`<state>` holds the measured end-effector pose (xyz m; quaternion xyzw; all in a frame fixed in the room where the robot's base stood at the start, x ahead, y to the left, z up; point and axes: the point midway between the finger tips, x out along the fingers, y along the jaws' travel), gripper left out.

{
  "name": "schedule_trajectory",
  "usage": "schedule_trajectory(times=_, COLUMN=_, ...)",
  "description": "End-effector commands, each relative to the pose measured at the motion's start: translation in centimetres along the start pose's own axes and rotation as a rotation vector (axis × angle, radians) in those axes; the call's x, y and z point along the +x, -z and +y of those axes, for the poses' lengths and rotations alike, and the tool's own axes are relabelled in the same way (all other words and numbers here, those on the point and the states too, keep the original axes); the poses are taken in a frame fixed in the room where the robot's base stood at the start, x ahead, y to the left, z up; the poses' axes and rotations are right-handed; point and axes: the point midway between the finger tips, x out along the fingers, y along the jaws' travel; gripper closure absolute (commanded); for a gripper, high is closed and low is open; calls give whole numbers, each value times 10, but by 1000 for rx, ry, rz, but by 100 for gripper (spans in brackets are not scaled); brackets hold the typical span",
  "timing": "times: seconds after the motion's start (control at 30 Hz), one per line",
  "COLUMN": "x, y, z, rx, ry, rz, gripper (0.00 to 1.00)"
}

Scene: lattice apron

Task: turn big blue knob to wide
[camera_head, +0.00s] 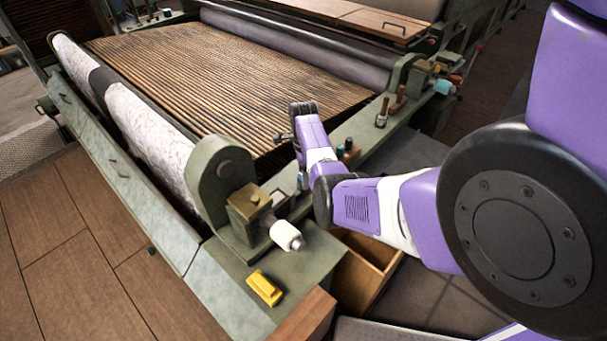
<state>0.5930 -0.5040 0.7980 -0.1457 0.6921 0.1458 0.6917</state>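Several small knobs and handles line the green side rail of the machine. A light blue one (444,88) sticks out of the block at the far right end. A small dark blue one (340,153) stands on the rail just right of my wrist. I cannot tell which is the big blue knob, and no setting marks are readable. My purple and white arm reaches in from the right, and my gripper (300,117) is over the rail beside the slatted bed. Its fingers are not clear, nor is any contact.
Nearer are a brass block with a white roller knob (285,235) and a yellow block (264,288). An open wooden drawer (362,275) lies below my forearm. The slatted bed (225,80) is bare.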

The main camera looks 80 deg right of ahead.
Motion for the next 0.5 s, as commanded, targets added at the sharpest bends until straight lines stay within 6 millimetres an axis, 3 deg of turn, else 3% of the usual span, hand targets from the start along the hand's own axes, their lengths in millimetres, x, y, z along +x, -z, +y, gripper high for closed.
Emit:
schedule_trajectory(times=0.3, x=3, y=0, z=0, rx=0, ry=0, rz=0, gripper=36)
schedule_trajectory(times=0.5, x=3, y=0, z=0, rx=0, ry=0, rz=0, gripper=75)
